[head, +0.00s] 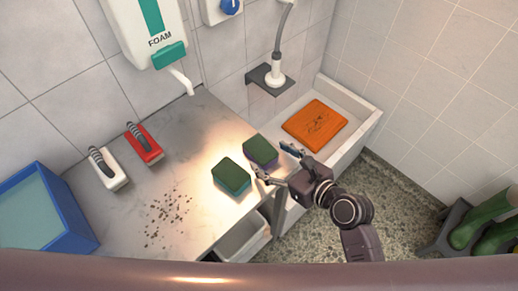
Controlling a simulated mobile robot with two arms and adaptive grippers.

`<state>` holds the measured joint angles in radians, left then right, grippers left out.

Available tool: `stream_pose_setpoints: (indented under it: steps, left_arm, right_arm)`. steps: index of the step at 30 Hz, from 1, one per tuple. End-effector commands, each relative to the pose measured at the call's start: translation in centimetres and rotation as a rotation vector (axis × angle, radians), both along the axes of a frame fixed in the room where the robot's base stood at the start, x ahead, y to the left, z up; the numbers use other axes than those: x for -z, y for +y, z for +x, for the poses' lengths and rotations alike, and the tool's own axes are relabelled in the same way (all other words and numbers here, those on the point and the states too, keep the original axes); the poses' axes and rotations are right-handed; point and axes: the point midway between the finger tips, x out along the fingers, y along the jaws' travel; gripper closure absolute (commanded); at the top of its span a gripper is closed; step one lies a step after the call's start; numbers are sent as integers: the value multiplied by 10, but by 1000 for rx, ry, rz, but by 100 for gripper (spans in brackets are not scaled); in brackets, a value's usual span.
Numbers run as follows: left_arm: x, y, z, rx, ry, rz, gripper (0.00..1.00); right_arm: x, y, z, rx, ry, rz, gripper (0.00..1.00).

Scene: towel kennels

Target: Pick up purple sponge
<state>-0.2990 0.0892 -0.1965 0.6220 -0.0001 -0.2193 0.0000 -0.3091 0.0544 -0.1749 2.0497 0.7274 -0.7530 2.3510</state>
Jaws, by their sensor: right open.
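The purple sponge (260,151) has a dark green scouring top and purple sides. It lies on the grey counter close to its right edge, beside the sink. A second sponge (231,178), with a green top and teal side, lies just to its left and nearer to me. My right gripper (275,162) is open, with its two fingers spread just right of the purple sponge and pointing toward it. I cannot tell whether a finger touches the sponge. No object is between the fingers. My left gripper is out of view.
A white brush (109,172) and a red brush (144,146) lie on the counter (190,130), with dark crumbs (166,218) nearer. A blue bin (70,215) stands left. An orange towel (315,125) lies at the sink (355,107). Green boots (485,222) stand right.

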Motion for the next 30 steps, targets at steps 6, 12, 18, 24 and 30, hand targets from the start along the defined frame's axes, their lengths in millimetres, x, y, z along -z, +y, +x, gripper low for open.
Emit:
stream_pose_setpoints:
  steps: [6, 12, 18, 24, 30]
  left_arm:
    - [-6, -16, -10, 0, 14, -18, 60]
    - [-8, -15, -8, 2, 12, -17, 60]
    - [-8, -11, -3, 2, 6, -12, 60]
    - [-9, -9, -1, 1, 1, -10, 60]
    - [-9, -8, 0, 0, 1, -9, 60]
  right_arm:
    - [8, 15, 17, -1, -1, 1, 33]
    - [18, 28, 34, 0, -1, -1, 33]
    - [21, 32, 38, 1, -1, -1, 33]
    - [21, 32, 38, 1, -1, -1, 39]
    - [21, 32, 37, 1, -1, -1, 61]
